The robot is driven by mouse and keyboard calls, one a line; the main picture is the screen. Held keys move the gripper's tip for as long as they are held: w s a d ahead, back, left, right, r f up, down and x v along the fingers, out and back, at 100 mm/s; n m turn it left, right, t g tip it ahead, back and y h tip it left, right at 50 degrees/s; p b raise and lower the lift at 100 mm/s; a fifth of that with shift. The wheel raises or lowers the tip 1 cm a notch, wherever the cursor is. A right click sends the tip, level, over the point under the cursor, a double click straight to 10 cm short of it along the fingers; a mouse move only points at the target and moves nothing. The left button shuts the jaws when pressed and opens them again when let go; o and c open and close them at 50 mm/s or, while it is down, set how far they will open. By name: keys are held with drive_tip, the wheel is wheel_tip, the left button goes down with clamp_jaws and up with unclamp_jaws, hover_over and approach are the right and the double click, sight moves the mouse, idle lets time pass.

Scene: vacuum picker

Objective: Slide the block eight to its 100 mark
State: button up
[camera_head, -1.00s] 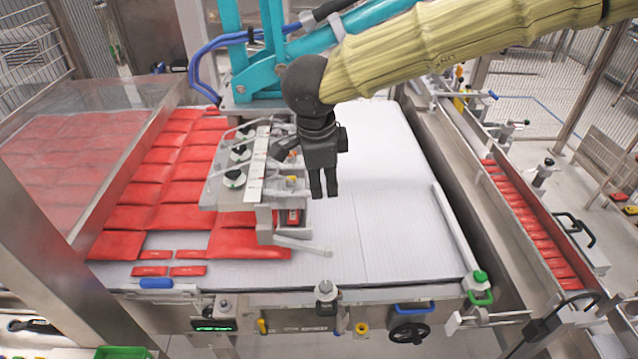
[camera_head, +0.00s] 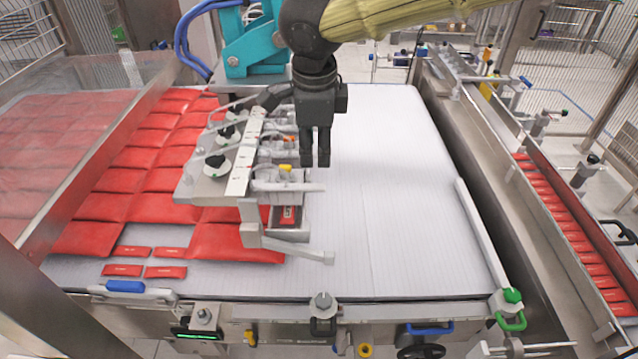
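My gripper (camera_head: 316,162) hangs fingers down over the white ribbed table, its two black fingers close together with only a thin gap between them. I see nothing held in it. Just left of it is the metal picker head with a pale marked scale strip (camera_head: 247,150). Several sliding blocks sit along this head, one with a yellow part (camera_head: 285,167) and one with an orange part (camera_head: 288,139). The numbers on the blocks and the scale are too small to read, so I cannot tell which is block eight. My gripper partly hides the head's far end.
Red packs (camera_head: 158,207) cover the table's left side, with small red packs (camera_head: 123,270) at the front. The white table surface (camera_head: 400,200) right of the head is clear. A metal bar (camera_head: 481,235) lies along its right edge. A teal arm (camera_head: 250,52) stands behind the head.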

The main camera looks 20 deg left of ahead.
sight(316, 185)
drive_tip(key=f+p, duration=0.1)
drive_tip(key=f, duration=0.2)
drive_tip(key=w+f+p, duration=0.1)
drive_tip(key=f, duration=0.6)
drive_tip(key=shift+w+a+f+p, duration=0.25)
drive_tip(key=shift+w+f+p, duration=0.05)
drive_tip(key=shift+w+p, duration=0.1)
clamp_jaws()
